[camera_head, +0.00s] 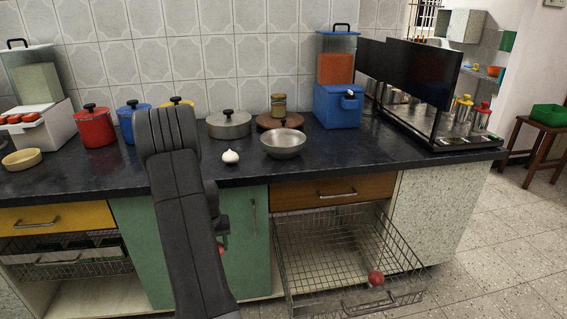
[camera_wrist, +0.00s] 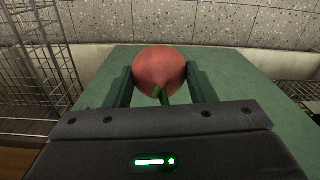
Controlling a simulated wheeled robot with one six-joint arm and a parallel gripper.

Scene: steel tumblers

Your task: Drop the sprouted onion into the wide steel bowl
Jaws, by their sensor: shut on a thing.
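The sprouted onion (camera_wrist: 158,68), round and red with a green sprout, is between the two fingers of my gripper (camera_wrist: 160,84) in the wrist view. The gripper is shut on it, and the sprout points back toward the palm. In the head view my arm mostly hides the gripper, low in front of the green cabinet door; a small red bit of the onion (camera_head: 221,249) shows beside it. The wide steel bowl (camera_head: 283,145) stands upright on the dark counter, above and right of the gripper. Its inside looks empty.
A white bulb (camera_head: 230,156) lies left of the bowl. A lidded steel pot (camera_head: 229,124) and a brown lidded pan (camera_head: 279,121) stand behind. A pulled-out wire basket (camera_head: 345,255) with another red round thing (camera_head: 375,278) juts out below the counter at right.

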